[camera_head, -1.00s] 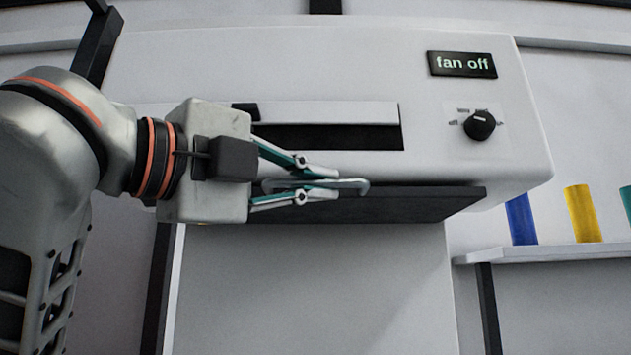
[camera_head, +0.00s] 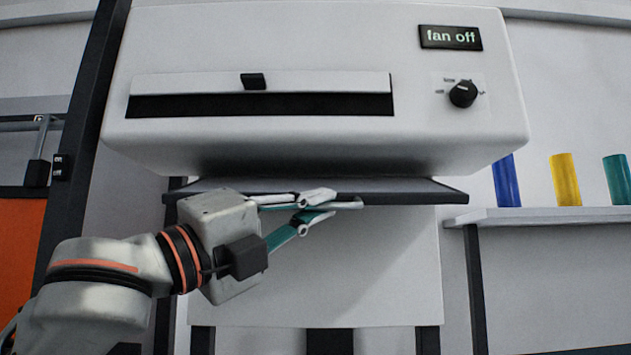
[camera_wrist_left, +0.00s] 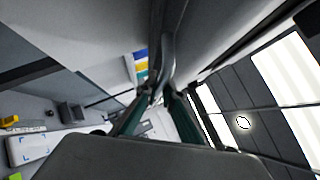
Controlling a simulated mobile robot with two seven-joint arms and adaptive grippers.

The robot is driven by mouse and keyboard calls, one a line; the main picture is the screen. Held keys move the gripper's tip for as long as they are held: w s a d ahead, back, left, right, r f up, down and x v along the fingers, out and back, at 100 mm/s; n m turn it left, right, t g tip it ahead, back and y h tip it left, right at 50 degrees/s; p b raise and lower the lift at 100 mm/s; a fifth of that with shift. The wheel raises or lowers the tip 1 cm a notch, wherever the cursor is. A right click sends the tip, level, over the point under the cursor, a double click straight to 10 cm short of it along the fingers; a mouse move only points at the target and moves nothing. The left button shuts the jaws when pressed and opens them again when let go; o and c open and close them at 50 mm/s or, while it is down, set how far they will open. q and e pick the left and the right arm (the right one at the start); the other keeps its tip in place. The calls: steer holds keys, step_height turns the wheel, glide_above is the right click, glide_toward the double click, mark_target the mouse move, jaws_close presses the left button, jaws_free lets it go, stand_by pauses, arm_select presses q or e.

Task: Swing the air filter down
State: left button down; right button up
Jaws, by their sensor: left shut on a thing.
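The air filter (camera_head: 410,191) is a flat dark panel below the white overhead unit (camera_head: 300,45). Its grey upper face and dark front edge show, with its front edge apart from the unit's underside. A pale bar handle (camera_head: 348,204) is at its front edge. My left gripper (camera_head: 318,206) comes from the lower left and is shut on the handle. In the left wrist view the fingers (camera_wrist_left: 158,98) close around the grey handle (camera_wrist_left: 168,58). The fingers hide part of the handle and panel edge. My right gripper is in neither view.
The unit has a dark slot with a small black tab (camera_head: 253,81), a black knob (camera_head: 463,94) and a "fan off" display (camera_head: 450,38). A shelf (camera_head: 550,215) at right holds blue, yellow and teal rolls. Below the filter is a pale panel (camera_head: 370,270).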

arm_select(q)
steer(key=w+f+m+g+h+b, duration=0.3)
steer(key=w+f+m+b, duration=0.1)
steer(key=w+m, duration=0.1)
steer(key=w+f+m+g+h+b, duration=0.3)
steer(key=w+f+m+b, duration=0.1)
steer(key=w+f+m, duration=0.1)
steer(key=w+f+m+g+h+b, duration=0.3)
steer(key=w+f+m+b, duration=0.1)
steer(key=w+m, duration=0.1)
steer(key=shift+w+f+m, duration=0.15)
steer(key=shift+w+m, duration=0.15)
steer(key=shift+w, duration=0.4)
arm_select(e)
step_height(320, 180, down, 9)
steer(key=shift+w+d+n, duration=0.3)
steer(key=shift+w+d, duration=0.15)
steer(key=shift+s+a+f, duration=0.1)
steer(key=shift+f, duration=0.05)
